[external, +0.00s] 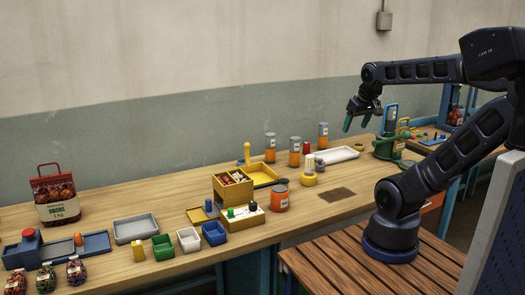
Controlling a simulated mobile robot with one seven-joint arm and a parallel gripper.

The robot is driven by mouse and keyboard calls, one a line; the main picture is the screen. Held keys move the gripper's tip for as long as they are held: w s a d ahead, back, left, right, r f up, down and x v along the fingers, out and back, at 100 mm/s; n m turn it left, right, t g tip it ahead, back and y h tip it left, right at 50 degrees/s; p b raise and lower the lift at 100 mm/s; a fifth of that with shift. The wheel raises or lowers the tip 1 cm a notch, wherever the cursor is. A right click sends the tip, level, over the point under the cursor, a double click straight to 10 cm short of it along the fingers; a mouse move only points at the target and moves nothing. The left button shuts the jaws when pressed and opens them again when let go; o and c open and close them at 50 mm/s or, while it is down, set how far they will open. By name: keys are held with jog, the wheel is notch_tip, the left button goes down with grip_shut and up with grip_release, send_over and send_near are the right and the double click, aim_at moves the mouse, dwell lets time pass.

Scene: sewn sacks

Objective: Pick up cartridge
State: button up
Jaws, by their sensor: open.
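My gripper (357,121) hangs above the right part of the workbench with its fingers pointing down. The two fingertips are apart and nothing shows between them. I cannot tell for sure which thing is the cartridge. Several orange cylinders with grey tops and white labels stand upright on the bench: one at the back left (270,148), one in the middle (294,152), one at the back right (322,135). A small red cylinder (306,148) and a small pale cylinder (310,161) stand near them. All are apart from my gripper.
A white tray (338,154) lies below and left of my gripper. A green fixture (390,147) stands to its right. A yellow box (233,187), an orange jar (280,200) and small bins (189,239) stand further left. A brown mat (337,194) has clear bench around it.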

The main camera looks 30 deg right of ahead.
jog(key=w+d+f+n+g+h, duration=0.35)
jog(key=w+d+n+h, duration=0.25)
jog(key=w, duration=0.3)
jog(key=n+t+h, duration=0.9)
jog(key=n, duration=0.9)
send_over(293, 143)
notch_tip(293, 143, down, 11)
jog(key=f, duration=0.6)
jog(key=shift+s+a+f, duration=0.15)
jog(key=shift+a+f, duration=0.1)
jog(key=shift+f, duration=0.05)
jog(key=shift+x, duration=2.5)
